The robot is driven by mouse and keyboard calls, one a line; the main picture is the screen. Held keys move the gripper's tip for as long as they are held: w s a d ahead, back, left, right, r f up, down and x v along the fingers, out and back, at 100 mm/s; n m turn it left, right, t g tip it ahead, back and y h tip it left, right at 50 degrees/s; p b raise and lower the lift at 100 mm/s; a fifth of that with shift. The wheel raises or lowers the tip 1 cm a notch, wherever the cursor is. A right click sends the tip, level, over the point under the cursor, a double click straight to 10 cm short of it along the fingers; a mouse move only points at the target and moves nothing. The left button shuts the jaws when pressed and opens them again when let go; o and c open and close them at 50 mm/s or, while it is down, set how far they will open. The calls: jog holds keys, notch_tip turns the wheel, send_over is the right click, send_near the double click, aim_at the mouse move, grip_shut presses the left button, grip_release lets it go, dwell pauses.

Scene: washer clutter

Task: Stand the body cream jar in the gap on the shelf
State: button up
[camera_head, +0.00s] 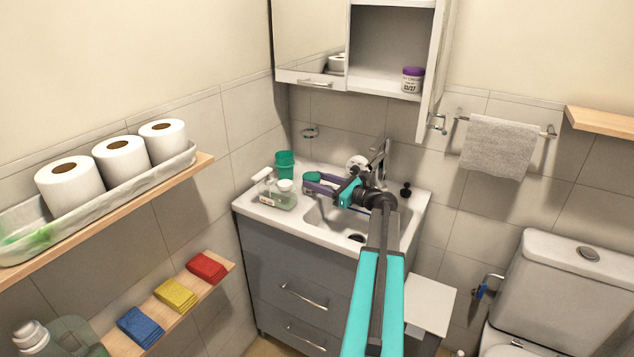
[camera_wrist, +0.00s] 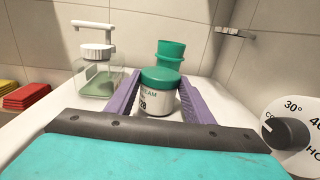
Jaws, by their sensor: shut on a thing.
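A small white cream jar with a green lid (camera_wrist: 160,78) stands upright between the purple fingers of my gripper (camera_wrist: 158,104) in the wrist view. My gripper is shut on it. In the head view its green lid (camera_head: 313,176) shows between the fingers (camera_head: 320,186), over the left part of the washbasin top. Whether its base touches the top cannot be told. The open cabinet shelf (camera_head: 372,82) holds a white jar with a purple lid (camera_head: 412,79) at its right end. The shelf to the left of that jar is bare.
A green cup (camera_head: 285,165) and a clear soap dispenser (camera_head: 278,198) stand left of the gripper. The tap (camera_head: 380,160) and a white dial (camera_wrist: 290,130) are to its right. The mirror door (camera_head: 310,40) adjoins the open compartment.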

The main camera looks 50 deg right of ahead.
jog(key=shift+f, duration=0.1)
jog(key=o, duration=1.2)
jog(key=s+d+b, duration=0.1)
jog(key=s+d, duration=0.1)
jog(key=s, duration=1)
jog(key=shift+o, duration=0.6)
jog(key=shift+w+d, duration=0.1)
jog(key=shift+d, duration=0.05)
